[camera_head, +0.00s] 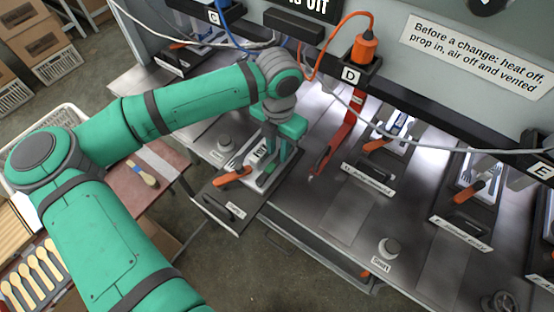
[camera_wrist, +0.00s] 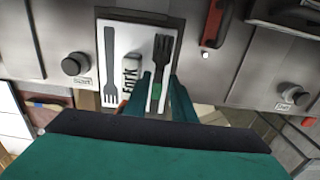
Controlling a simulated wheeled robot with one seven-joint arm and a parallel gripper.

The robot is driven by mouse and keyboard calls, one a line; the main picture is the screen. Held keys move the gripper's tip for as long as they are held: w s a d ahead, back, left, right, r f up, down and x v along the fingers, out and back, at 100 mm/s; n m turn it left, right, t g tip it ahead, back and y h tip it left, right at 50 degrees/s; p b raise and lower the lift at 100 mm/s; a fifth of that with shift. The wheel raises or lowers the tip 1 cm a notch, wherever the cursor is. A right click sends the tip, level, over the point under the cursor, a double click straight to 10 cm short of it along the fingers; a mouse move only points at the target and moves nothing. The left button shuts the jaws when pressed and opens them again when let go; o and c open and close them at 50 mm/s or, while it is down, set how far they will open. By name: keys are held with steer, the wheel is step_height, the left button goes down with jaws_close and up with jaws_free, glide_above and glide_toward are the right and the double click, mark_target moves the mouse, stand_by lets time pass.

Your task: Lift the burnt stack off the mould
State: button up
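A white mould card (camera_wrist: 133,45) marked "Fork" lies in a dark tray and bears a flat grey fork shape (camera_wrist: 110,65). A black fork-shaped piece (camera_wrist: 161,48), looking like the burnt stack, lies on the card's right side, with a green patch on its handle. My gripper (camera_wrist: 160,77) is over the card, its teal fingers apart on either side of the black fork's handle. White card shows beside the handle, so the fingers look open. In the head view my gripper (camera_head: 270,165) is low over the same tray; contact is too small to tell.
An orange-handled tool (camera_head: 232,176) lies left of my gripper. A red lever (camera_head: 335,138) stands just right of it. Grey knobs (camera_head: 224,143) (camera_head: 389,248) sit on the metal bench. An orange cable plug (camera_head: 365,48) and grey hoses hang behind.

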mark_target(277, 158)
steer(key=shift+s+a+f, duration=0.1)
steer(key=shift+a+f, duration=0.05)
steer(key=shift+f, duration=1.5)
jaws_close()
